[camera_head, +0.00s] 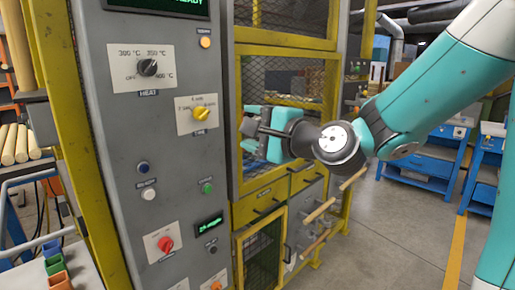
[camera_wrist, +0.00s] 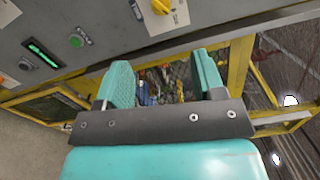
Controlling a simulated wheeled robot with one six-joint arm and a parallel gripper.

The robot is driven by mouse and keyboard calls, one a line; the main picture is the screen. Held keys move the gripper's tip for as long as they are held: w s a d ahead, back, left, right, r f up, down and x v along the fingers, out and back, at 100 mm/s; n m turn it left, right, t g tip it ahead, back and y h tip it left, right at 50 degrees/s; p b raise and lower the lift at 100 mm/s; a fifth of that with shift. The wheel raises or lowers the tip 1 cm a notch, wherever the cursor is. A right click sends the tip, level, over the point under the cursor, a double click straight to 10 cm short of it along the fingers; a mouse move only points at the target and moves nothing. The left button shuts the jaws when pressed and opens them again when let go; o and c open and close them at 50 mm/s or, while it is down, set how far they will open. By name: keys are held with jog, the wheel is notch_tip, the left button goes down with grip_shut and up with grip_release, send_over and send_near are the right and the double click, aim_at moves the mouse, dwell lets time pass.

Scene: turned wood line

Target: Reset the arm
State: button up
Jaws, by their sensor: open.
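My gripper (camera_head: 248,128) is in front of the right edge of the grey control panel (camera_head: 133,205), near the yellow knob (camera_head: 201,114). In the wrist view my gripper (camera_wrist: 165,82) shows two teal fingers spread apart with nothing between them. The gap between the fingers looks toward the yellow-framed machine. My arm reaches in from the right in the head view. I cannot tell how far the fingertips are from the panel.
The panel carries a black heat knob (camera_head: 147,67), a green button (camera_head: 207,188) and a red knob (camera_head: 165,244). A yellow-framed mesh door (camera_head: 284,72) stands behind my gripper. Blue workbenches (camera_head: 432,160) stand farther right. Open floor (camera_head: 400,235) lies at lower right.

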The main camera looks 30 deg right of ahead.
jog(key=shift+s+d+b, duration=0.2)
jog(key=shift+s+b, duration=0.1)
jog(key=shift+b, duration=0.05)
dwell(0.4)
jog(key=s+a+f+n+g+y, duration=0.2)
jog(key=s+a+f+n+g, duration=0.8)
jog(key=n, duration=0.4)
jog(key=s+f+n+g+h, duration=0.3)
jog(key=s+n+g, duration=0.4)
jog(key=s, duration=0.5)
jog(key=shift+s+f+n+h+p, duration=0.3)
jog(key=shift+n, duration=0.8)
jog(key=shift+a, duration=0.1)
